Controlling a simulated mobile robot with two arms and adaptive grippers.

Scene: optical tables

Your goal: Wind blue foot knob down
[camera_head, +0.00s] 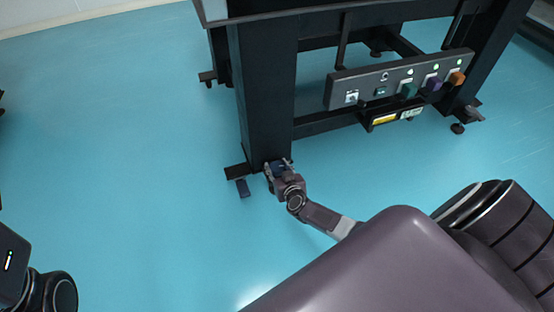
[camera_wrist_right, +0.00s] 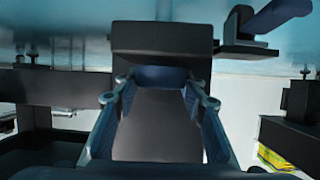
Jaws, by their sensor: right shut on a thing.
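The dark blue foot knob (camera_head: 277,166) is at the base of the black table leg, low over the floor. In the wrist view the blue knob (camera_wrist_right: 162,76) is between my fingertips, against a dark leg part. My right gripper (camera_head: 279,168) is shut on it, and its fingers (camera_wrist_right: 161,92) flank it on both sides. The fingers partly hide the knob in the head view. A second dark blue piece (camera_head: 243,187) is beside the foot plate, left of my gripper; a blue piece (camera_wrist_right: 280,14) also shows at the wrist view's upper right. My left gripper is out of view.
The black table leg (camera_head: 264,90) rises right behind my right gripper. A grey control panel (camera_head: 365,87) with colored blocks hangs under the table at right. The turquoise floor (camera_head: 110,130) is clear to the left.

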